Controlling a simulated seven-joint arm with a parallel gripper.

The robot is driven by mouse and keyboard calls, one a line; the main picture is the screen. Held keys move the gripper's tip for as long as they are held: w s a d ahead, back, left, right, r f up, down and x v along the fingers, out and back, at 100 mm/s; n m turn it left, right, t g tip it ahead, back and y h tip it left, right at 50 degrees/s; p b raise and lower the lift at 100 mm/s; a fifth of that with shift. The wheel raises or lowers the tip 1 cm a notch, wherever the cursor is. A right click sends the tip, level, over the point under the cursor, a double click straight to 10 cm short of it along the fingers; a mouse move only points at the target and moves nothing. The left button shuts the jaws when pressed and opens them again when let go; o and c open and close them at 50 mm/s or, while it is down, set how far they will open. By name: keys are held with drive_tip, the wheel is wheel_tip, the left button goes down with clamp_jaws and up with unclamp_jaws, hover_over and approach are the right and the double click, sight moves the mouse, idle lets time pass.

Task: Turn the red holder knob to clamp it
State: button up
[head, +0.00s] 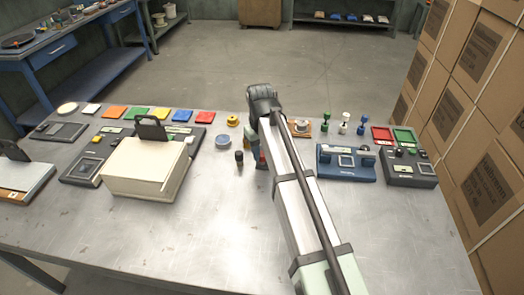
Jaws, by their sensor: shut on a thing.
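My arm reaches from the lower right to the middle of the metal table (150,245) in the head view and bends at a black joint. My gripper (254,148) points down beside the arm link, mostly hidden by it. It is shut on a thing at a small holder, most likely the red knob. A small patch of red (262,160) shows at the link's left edge, low by the gripper. The knob's shape and angle, and the rest of the holder, are hidden behind the arm.
A dark upright cylinder (239,158) and a blue round dish (222,141) stand close on the left. A cream box (145,170) is farther left. A blue device (345,163) stands to the right. The front of the table is clear.

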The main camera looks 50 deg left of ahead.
sight(261, 154)
drive_tip(key=shift+m, duration=1.2)
drive_tip(key=o, duration=1)
drive_tip(key=shift+o, duration=0.2)
wheel_tip(261, 154, up, 14)
drive_tip(key=shift+s+f, duration=0.1)
drive_tip(key=shift+s, duration=0.05)
